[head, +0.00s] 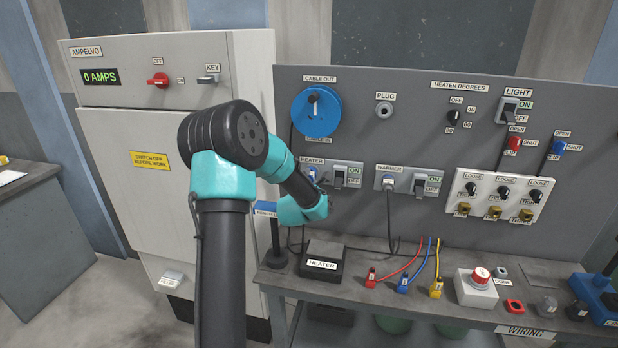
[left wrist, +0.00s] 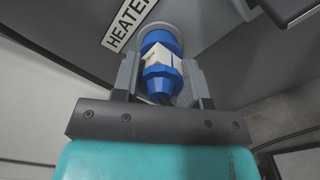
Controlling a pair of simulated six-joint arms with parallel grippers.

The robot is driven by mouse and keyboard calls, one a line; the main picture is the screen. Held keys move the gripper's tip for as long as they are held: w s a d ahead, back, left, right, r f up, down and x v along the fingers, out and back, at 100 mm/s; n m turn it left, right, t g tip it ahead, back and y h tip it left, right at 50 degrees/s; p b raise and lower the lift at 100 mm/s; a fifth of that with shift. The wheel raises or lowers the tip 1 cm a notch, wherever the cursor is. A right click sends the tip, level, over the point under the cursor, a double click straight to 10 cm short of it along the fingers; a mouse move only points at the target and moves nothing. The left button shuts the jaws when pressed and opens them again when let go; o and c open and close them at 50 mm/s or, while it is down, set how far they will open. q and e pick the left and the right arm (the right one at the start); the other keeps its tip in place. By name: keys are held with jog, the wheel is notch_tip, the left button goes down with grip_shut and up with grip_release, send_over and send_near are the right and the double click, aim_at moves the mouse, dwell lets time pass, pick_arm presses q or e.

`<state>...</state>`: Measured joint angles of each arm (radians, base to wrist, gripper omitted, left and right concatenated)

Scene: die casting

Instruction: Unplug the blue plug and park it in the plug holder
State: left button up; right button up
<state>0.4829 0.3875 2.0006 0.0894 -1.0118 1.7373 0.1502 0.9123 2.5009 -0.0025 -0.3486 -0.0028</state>
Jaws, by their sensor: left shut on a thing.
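The blue plug (head: 313,175) is at the HEATER socket on the grey panel, mostly hidden by my left arm in the head view. In the left wrist view the blue plug (left wrist: 160,88), with a white band, sits between the two grey fingers of my left gripper (left wrist: 160,72). My left gripper is shut on it. My right gripper is not in view.
The heater switch (head: 340,176) is just right of the plug. A second plug (head: 388,182) with a grey cable is in the WARMER socket. The blue cable reel (head: 316,111) is above. A black HEATER box (head: 322,262) stands on the bench below. The panel around the holder is clear.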

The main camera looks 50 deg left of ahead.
pick_arm(q)
jog(key=shift+s+d, duration=0.3)
jog(key=shift+s, duration=0.2)
dwell(0.8)
jog(key=shift+v, duration=1.15)
jog(key=shift+r, duration=0.15)
